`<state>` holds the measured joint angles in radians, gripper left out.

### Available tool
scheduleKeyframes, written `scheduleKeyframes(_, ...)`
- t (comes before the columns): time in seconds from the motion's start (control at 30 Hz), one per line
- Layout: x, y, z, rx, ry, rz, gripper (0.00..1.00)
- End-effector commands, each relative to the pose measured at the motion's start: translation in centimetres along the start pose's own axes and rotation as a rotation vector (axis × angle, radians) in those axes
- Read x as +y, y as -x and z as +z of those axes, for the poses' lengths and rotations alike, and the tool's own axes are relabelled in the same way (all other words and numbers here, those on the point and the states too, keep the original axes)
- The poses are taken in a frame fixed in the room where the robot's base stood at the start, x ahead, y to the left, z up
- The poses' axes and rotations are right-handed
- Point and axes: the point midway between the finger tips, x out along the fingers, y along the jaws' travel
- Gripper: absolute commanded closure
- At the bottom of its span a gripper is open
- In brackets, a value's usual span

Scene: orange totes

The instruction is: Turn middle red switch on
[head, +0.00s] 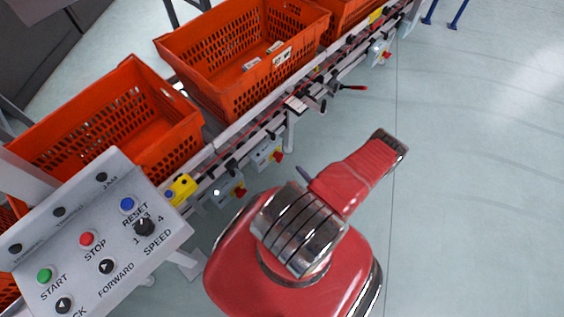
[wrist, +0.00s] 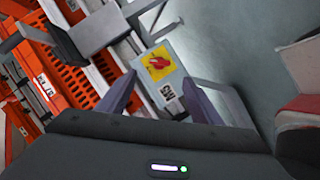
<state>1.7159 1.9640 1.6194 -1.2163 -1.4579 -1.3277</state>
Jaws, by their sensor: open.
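Red rotary switches on yellow plates sit on grey boxes along the conveyor's near side. In the head view one is at the lower left (head: 240,191), a middle one (head: 277,156) is farther along, and another (head: 387,56) is at the far end. The wrist view shows one red switch (wrist: 158,63) on its yellow plate, on a grey box with a partly readable label. My gripper (wrist: 160,84) is open, its two fingers apart below the switch in the picture, with nothing held. In the head view my red arm hides most of the gripper.
Orange totes (head: 130,68) stand on the conveyor (head: 228,137). A control panel (head: 170,222) with buttons is at the lower left. A yellow box (head: 181,187) with a blue button is beside it. The floor at right is clear.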

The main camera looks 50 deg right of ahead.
Motion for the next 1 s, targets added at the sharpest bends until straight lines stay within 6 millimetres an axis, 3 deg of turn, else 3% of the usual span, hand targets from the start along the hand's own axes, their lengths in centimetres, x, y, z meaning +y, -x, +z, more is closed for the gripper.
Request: scheduleKeyframes(1.0, 0.0, -8.2, -0.1, 0.002, 0.001, -0.001, 0.41)
